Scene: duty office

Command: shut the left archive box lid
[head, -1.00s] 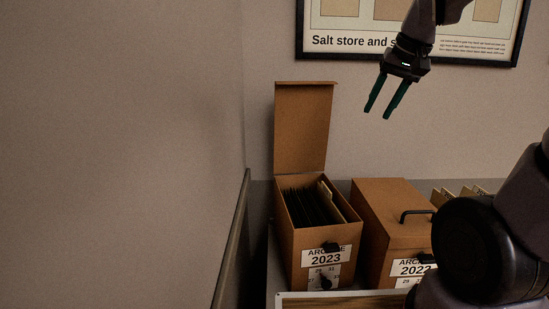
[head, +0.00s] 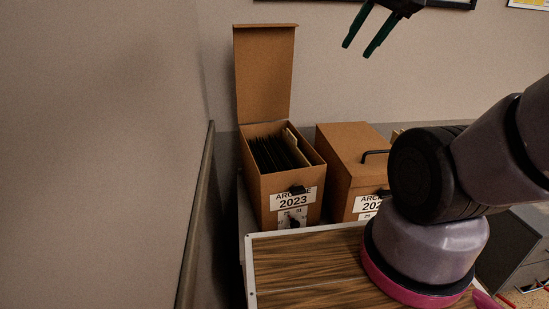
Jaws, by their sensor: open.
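The left archive box (head: 282,190) is brown cardboard, labelled "2023", with dark folders inside. Its lid (head: 264,75) stands upright at the back, so the box is open. My gripper (head: 357,48) is open and empty at the top of the view, up and to the right of the lid and apart from it. Its two green fingers point down and left. The rest of the gripper is cut off by the top edge.
A second archive box (head: 340,150) with its lid down and a black handle stands just right of the first. A rail (head: 197,215) and wall run close on the left. A wood-grain surface (head: 310,275) lies in front. My arm hides part of the right side.

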